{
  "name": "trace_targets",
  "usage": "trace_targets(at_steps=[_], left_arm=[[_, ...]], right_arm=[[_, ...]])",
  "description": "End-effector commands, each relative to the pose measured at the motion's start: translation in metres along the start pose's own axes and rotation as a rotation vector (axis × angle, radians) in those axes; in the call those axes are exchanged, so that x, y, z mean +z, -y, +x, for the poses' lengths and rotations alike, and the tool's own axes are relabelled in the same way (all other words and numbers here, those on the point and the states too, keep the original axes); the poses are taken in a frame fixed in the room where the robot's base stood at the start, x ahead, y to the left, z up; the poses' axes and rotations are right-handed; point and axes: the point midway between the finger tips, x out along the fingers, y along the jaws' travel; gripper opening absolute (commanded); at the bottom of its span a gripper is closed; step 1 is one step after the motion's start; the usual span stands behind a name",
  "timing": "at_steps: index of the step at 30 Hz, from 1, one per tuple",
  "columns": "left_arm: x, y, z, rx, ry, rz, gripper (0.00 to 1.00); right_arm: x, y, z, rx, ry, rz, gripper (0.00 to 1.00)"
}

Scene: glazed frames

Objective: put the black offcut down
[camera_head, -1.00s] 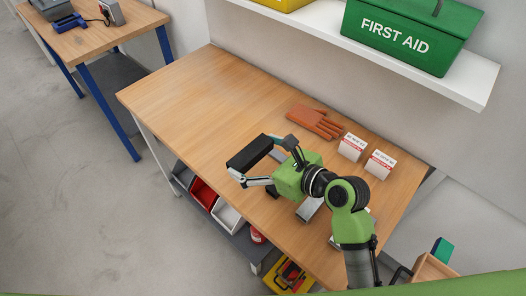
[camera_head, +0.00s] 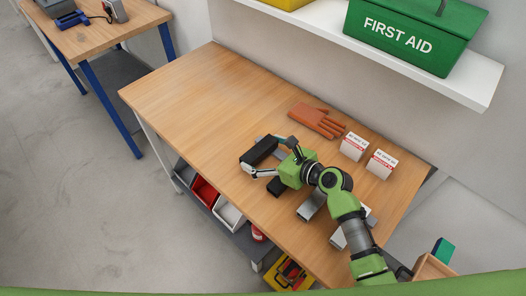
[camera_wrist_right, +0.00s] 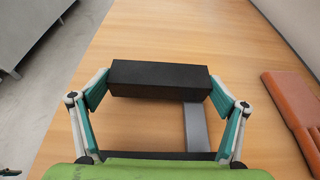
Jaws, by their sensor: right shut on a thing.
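The black offcut (camera_head: 260,152) is a dark rectangular block. It also shows in the right wrist view (camera_wrist_right: 160,76), lying crosswise between the fingers. My right gripper (camera_head: 263,157) is shut on it, with one finger at each end, as the wrist view (camera_wrist_right: 161,92) shows. The block is over the workbench (camera_head: 190,100), low and near its front edge; I cannot tell whether it touches the top. A grey metal bar (camera_wrist_right: 196,127) lies on the bench, partly hidden by the block. My left gripper is not in view.
Orange gloves (camera_head: 317,120) and two small white boxes (camera_head: 354,147) (camera_head: 381,164) lie toward the wall. Silver blocks (camera_head: 311,205) lie by my right arm. Another dark block (camera_head: 276,187) is under the gripper. The bench's left half is clear. A shelf holds a green first aid box (camera_head: 410,35).

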Motion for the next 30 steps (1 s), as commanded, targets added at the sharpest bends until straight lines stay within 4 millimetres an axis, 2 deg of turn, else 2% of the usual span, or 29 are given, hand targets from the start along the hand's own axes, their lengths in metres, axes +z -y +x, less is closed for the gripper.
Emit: trace_targets(at_steps=[6,17,18,26,30], left_arm=[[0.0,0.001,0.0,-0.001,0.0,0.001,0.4],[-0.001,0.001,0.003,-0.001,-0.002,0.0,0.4],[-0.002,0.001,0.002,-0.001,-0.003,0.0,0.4],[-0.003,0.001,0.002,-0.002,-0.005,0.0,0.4],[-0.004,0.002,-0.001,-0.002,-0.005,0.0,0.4]], right_arm=[[0.002,0.0,0.0,-0.001,0.005,-0.001,0.57],[-0.008,0.0,0.004,-0.001,0.004,0.0,0.57],[-0.009,-0.001,0.004,0.0,0.001,0.0,1.0],[-0.008,0.0,0.004,0.0,0.001,0.0,1.0],[0.001,0.0,0.0,0.0,0.003,-0.002,1.0]])
